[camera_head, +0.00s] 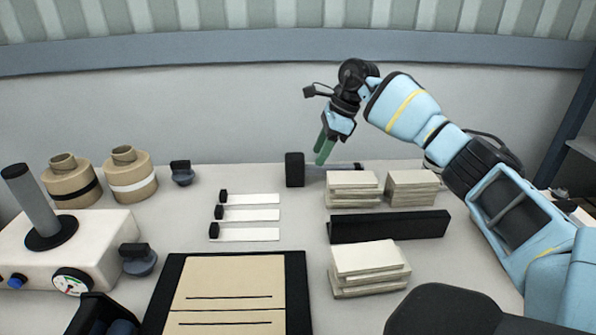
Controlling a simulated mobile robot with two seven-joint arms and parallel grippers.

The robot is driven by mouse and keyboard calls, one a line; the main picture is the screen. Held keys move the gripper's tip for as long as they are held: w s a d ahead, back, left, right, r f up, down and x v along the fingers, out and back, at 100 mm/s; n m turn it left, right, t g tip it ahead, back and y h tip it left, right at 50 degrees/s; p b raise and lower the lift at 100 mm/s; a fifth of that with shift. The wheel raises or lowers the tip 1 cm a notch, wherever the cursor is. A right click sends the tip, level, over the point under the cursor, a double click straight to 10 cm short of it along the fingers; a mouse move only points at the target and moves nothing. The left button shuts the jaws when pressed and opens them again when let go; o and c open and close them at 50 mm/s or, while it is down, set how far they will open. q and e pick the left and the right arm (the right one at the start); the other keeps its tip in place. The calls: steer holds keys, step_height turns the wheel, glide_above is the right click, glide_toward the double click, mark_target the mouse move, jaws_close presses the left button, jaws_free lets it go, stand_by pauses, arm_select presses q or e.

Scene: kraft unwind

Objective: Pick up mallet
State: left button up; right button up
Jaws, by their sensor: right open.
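The mallet has a black block-shaped head (294,169) and a thin dark handle that runs right along the back of the table. My right gripper (322,156) comes in from the upper right with its green fingers pointing down. It is open, and its fingertips are just right of the mallet head, in front of or over the handle. The fingers hide part of the handle, and I cannot tell whether they touch it. My left gripper does not show.
Stacks of pale cards (352,187) stand right of and near the handle, with a black bar (389,226) in front. Several white strips with black ends (250,199) lie left of centre. Brown jars (131,176) and a white gauge box (60,251) stand at left.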

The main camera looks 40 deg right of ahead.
mark_target(314, 166)
steer(key=shift+s+x, duration=0.15)
steer(key=shift+x, duration=1.3)
steer(key=shift+s+x, duration=0.1)
steer(key=shift+x, duration=1.4)
steer(key=shift+c, duration=0.3)
jaws_close()
